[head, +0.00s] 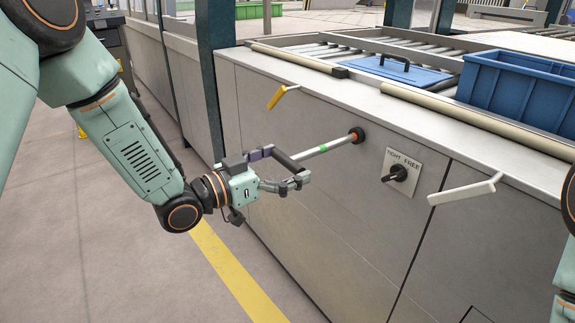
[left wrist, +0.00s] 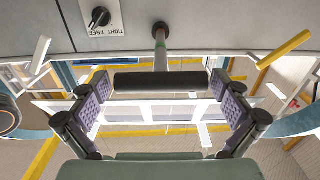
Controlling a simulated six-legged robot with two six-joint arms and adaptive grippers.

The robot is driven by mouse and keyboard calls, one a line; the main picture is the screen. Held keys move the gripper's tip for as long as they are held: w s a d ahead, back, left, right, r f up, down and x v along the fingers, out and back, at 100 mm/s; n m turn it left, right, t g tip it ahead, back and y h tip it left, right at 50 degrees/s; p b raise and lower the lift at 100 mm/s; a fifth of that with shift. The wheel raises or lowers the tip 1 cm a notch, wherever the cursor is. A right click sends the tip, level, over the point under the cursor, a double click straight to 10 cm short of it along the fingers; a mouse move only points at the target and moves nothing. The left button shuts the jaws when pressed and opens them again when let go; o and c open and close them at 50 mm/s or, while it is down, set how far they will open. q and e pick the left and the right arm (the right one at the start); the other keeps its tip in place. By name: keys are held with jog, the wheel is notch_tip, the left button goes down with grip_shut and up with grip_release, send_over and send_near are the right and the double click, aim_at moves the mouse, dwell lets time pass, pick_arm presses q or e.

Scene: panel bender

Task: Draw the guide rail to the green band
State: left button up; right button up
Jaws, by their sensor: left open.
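The guide rail (head: 338,143) is a pale rod standing out of a black socket in the grey cabinet front. The green band (head: 323,149) is on the rod, outside the socket, and an orange mark shows close to the socket. A black crossbar (left wrist: 161,82) is at the rail's near end. My left gripper (head: 280,168) is open at this crossbar. In the left wrist view, the crossbar lies between the spread fingers of the gripper (left wrist: 159,92), with a gap at each end. Part of the crossbar is hidden by the fingers in the head view.
A black knob (head: 398,173) sits on a TIGHT/FREE plate right of the rail; its setting is unclear. A yellow handle (head: 278,97) and a white handle (head: 464,191) stick out from the cabinet. A blue crate (head: 515,85) and a blue panel (head: 400,72) are on top.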

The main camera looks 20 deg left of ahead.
pick_arm(q)
jog(key=shift+w+d, duration=0.1)
jog(key=shift+w, duration=0.05)
jog(key=c, duration=1.5)
jog(key=shift+w+d, duration=0.2)
jog(key=shift+w, duration=0.15)
jog(key=shift+c, duration=0.2)
jog(key=b+x, duration=0.1)
jog(key=x, duration=0.8)
jog(key=shift+b, duration=0.3)
jog(key=shift+w, duration=0.1)
jog(key=o, duration=1.5)
jog(key=shift+o, duration=0.2)
